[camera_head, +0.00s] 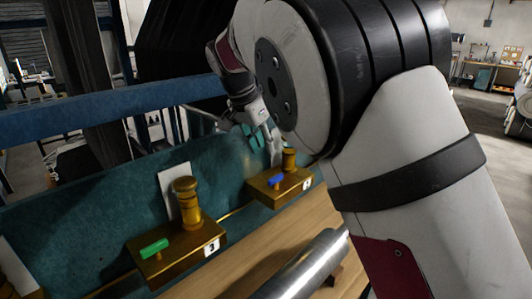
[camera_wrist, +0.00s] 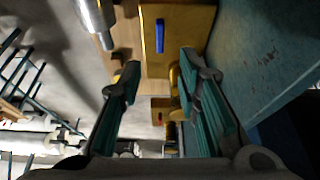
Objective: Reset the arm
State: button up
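My gripper (camera_head: 262,138) is at the upper middle of the head view, beside the far brass box (camera_head: 280,190) and its brass post (camera_head: 289,160), in front of the teal panel. In the wrist view, the teal-padded fingers of my gripper (camera_wrist: 160,64) stand wide apart, with no object gripped. A brass box with a blue handle (camera_wrist: 160,36) shows beyond the fingertips. A brass post (camera_wrist: 174,77) is close beside the right finger; I cannot tell whether they touch. My arm fills the right of the head view.
A nearer brass box (camera_head: 180,250), labelled 3, has a green handle (camera_head: 154,247) and a brass post (camera_head: 187,203). A shiny metal roll (camera_head: 305,265) lies over the wooden surface (camera_head: 215,282). The teal panel (camera_head: 90,222) runs behind the boxes, with a blue beam (camera_head: 110,112) above.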

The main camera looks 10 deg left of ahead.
dwell(0.3)
jog(key=s+d+r+n+y, duration=0.15)
jog(key=s+d+r, duration=0.25)
jog(key=s+d, duration=0.45)
jog(key=s+d+r+n+y, duration=0.15)
jog(key=s+d+r, duration=0.3)
jog(key=d, duration=0.75)
jog(key=s+d+f+n, duration=0.2)
jog(key=s+d+f, duration=0.1)
jog(key=s, duration=0.8)
jog(key=s+d+f+n+t, duration=0.1)
jog(key=s+d+f, duration=0.3)
jog(key=s, duration=0.7)
jog(key=shift+s+d+n+t, duration=0.3)
jog(key=shift+s+d+n, duration=0.05)
jog(key=shift+n, duration=0.45)
jog(key=shift+f, duration=0.1)
